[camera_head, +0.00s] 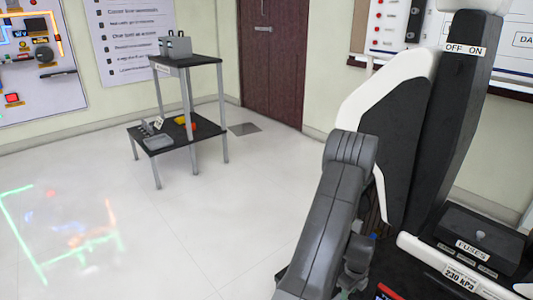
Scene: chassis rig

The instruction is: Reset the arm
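My grey arm (335,215) rises from the bottom edge, right of the middle, and its rounded upper joint stands in front of a white and black panel (385,105). The arm looks folded, with smaller grey parts low on its right side. I cannot make out my gripper or its fingers in this view, so its state and anything in it are hidden.
Close at the right are a black post with an OFF ON label (465,50), a black FUSES box (480,238) and a 230 kPa label (462,277). A two-level black table (200,61) stands at the back. The floor (215,215) to the left is open.

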